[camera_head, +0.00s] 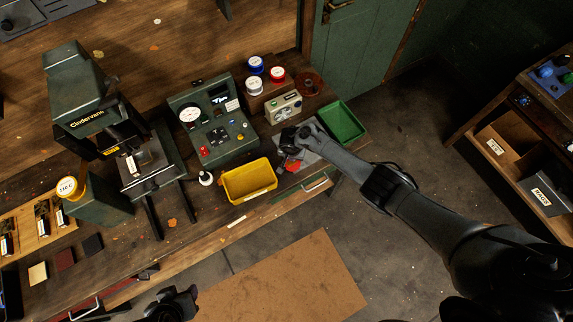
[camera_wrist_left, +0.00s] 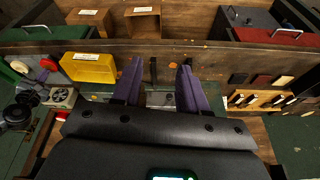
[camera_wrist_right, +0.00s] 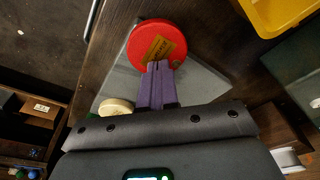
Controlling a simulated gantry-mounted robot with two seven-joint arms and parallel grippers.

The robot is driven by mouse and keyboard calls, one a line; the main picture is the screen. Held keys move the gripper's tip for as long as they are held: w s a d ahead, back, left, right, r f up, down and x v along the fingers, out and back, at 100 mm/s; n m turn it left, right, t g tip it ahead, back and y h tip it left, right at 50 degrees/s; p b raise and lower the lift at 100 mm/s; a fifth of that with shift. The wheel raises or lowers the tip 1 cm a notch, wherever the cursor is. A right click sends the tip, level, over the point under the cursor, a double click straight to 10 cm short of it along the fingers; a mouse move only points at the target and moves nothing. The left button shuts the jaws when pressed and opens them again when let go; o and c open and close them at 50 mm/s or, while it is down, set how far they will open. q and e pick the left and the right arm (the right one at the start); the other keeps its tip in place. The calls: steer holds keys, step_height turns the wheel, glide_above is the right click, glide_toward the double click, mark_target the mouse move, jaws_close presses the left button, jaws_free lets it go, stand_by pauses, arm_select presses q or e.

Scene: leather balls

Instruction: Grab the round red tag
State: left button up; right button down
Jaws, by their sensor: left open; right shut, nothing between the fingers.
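The round red tag (camera_wrist_right: 158,36) lies on a grey plate (camera_wrist_right: 205,88) in the right wrist view, with a tan patch on its face. In the head view the tag (camera_head: 292,166) shows just below my right gripper (camera_head: 290,150). My right gripper (camera_wrist_right: 157,66) is shut and empty. Its fingertips overlap the tag's near edge in the right wrist view; I cannot tell whether they touch it. My left gripper (camera_wrist_left: 158,66) is open and empty, away from the tag, at the bottom of the head view.
A yellow bin (camera_head: 249,183) stands left of the tag, and a green tray (camera_head: 343,123) to its right. A cream disc (camera_wrist_right: 115,107) is partly hidden by my right gripper. A control box (camera_head: 214,120) and a press (camera_head: 95,105) stand farther left on the bench.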

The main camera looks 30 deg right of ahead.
steer(key=shift+s+a, duration=0.25)
steer(key=shift+a, duration=0.05)
arm_select(q)
steer(key=shift+a+r+p, duration=0.15)
steer(key=shift+r+p, duration=0.35)
steer(key=shift+r, duration=0.1)
arm_select(e)
steer(key=s+a, duration=0.6)
steer(key=s, duration=0.1)
steer(key=shift+a, duration=0.4)
arm_select(q)
steer(key=o, duration=0.4)
arm_select(e)
steer(key=shift+s+a, duration=0.4)
arm_select(q)
steer(key=o, duration=0.7)
arm_select(e)
steer(key=shift+s+a, duration=0.1)
